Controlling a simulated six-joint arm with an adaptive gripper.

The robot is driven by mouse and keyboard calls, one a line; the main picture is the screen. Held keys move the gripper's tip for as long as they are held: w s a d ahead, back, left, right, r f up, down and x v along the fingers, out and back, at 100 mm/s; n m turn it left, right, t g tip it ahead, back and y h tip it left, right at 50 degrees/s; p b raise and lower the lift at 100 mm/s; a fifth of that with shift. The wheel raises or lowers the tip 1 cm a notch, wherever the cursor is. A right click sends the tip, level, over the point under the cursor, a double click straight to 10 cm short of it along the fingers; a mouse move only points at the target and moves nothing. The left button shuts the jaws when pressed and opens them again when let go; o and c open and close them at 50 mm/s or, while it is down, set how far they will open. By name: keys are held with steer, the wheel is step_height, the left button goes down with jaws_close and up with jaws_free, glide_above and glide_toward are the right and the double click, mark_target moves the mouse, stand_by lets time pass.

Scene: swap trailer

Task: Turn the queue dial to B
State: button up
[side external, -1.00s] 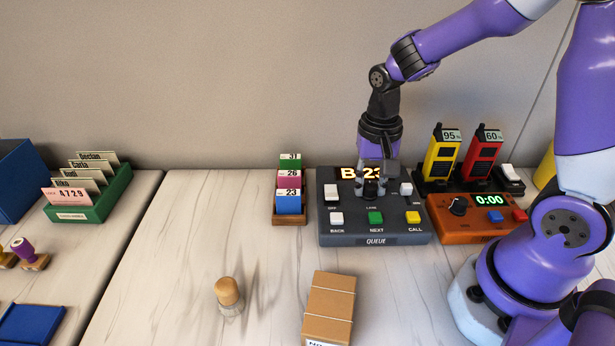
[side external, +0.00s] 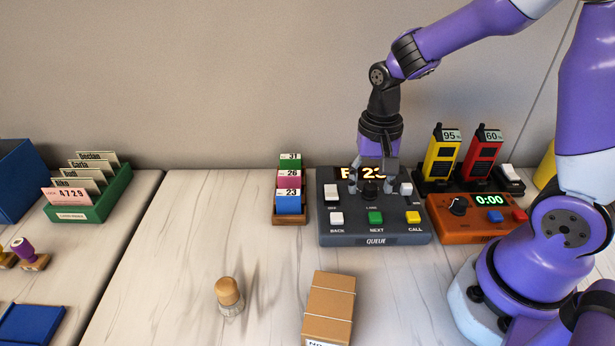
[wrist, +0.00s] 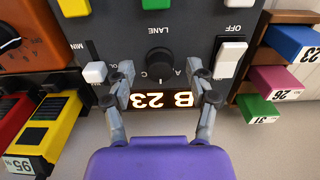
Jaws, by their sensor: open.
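The queue box (side external: 330,226) is dark grey, with a black round dial (side external: 370,188) above the LANE label. The dial also shows in the wrist view (wrist: 160,63), with the letters A and C on either side; a small light mark lies between them on the display side. The lit display (wrist: 163,100) reads B 23, upside down in the wrist view; the fingers partly cover it in the side view. My gripper (side external: 376,181) is open and empty over the box. In the wrist view its fingertips (wrist: 161,74) are apart on both sides of the dial.
The box also bears a white OFF switch (side external: 336,191), a white slider knob (side external: 406,188), and white, green and yellow buttons. A ticket rack (side external: 290,221) stands left. An orange timer (side external: 466,230) and two radios stand right.

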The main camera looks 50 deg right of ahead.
mark_target(371, 186)
step_height(371, 186, up, 12)
steer(key=shift+f, duration=0.2)
steer(key=s+a+r+n+t, duration=0.1)
steer(key=s+a+n+t, duration=0.2)
steer(key=n, duration=0.6)
steer(key=s+t, duration=0.2)
steer(key=s, duration=0.1)
steer(key=shift+s+a+t, duration=0.15)
steer(key=shift+t, duration=0.15)
steer(key=shift+r, duration=0.1)
stand_by(0.8)
